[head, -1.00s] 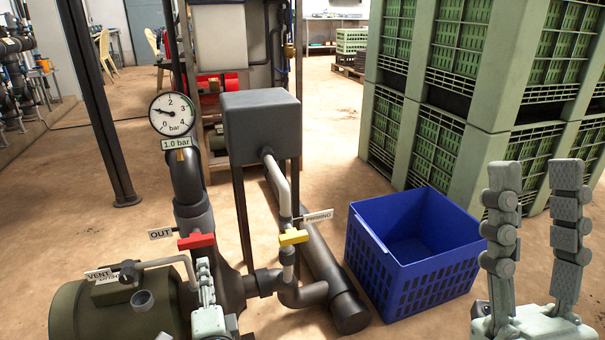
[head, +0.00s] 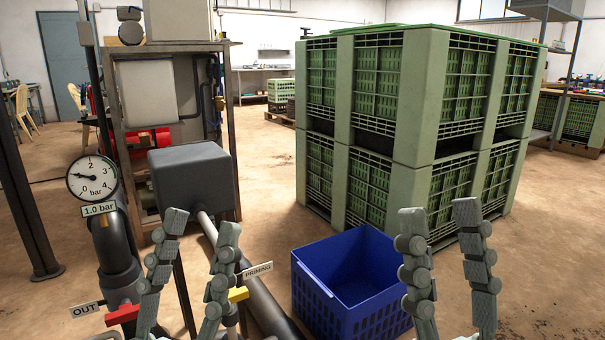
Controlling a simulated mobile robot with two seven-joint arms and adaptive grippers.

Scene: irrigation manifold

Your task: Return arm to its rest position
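My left gripper (head: 202,228) stands upright at the lower left, fingers apart and nothing between them. It is in front of the pipework, between the red valve handle (head: 122,314) by the OUT tag and the yellow valve handle (head: 238,294) by the PRIMING tag. It hides part of the pipes; I see no contact with either handle. My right gripper (head: 439,213) stands upright at the lower right, fingers apart and empty. It overlaps the right edge of the blue crate (head: 312,299) in the view. The round pressure gauge (head: 92,178) has a 1.0 bar label.
A grey box (head: 192,178) on legs stands behind my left gripper. Stacked green crates (head: 412,150) fill the middle beyond the blue crate, which looks empty. A dark post (head: 22,180) is at the far left. Open floor (head: 560,250) lies to the right.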

